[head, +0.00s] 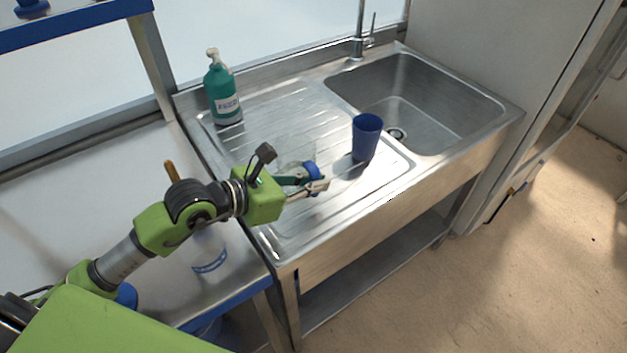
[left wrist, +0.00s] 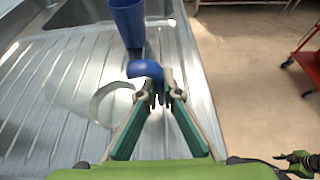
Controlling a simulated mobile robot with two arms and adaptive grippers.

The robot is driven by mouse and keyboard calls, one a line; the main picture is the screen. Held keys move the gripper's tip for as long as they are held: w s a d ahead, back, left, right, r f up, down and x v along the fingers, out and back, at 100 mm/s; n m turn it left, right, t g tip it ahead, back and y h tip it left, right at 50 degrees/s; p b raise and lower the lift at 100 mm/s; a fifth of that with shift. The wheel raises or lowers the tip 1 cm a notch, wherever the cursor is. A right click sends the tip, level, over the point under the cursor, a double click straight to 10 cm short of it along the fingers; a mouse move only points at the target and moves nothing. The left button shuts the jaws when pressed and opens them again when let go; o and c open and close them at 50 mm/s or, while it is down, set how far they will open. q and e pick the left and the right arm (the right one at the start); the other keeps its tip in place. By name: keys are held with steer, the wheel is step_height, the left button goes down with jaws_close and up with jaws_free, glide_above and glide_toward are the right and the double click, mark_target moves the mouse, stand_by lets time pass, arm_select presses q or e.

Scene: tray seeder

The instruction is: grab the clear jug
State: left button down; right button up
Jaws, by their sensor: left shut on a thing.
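The clear jug (head: 292,152) stands on the ribbed draining board of the sink and is hard to see against the steel. Its blue handle (head: 311,172) faces my left gripper (head: 318,186). In the left wrist view the jug's clear rim (left wrist: 97,100) shows left of the fingers, and its blue handle (left wrist: 146,69) lies at the fingertips. My left gripper (left wrist: 158,88) is shut on that handle. Part of a green and black arm (left wrist: 303,163), likely my right one, shows at the lower right of the left wrist view; its jaws are too small to read.
A blue cup (head: 366,137) stands just beyond the jug, near the basin (head: 440,100). A teal pump bottle (head: 222,92) stands at the board's back left corner. A clear container with a blue band (head: 209,263) is on the left bench. A red cart (left wrist: 305,62) stands on the floor.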

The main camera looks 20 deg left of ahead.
arm_select(q)
steer(key=shift+r, duration=0.75)
steer(key=s+d+r+p, duration=0.1)
steer(key=s+r+p, duration=1)
steer(key=s+p, duration=0.2)
steer(key=p, duration=0.2)
steer(key=shift+s+p, duration=0.3)
steer(key=shift+s, duration=0.05)
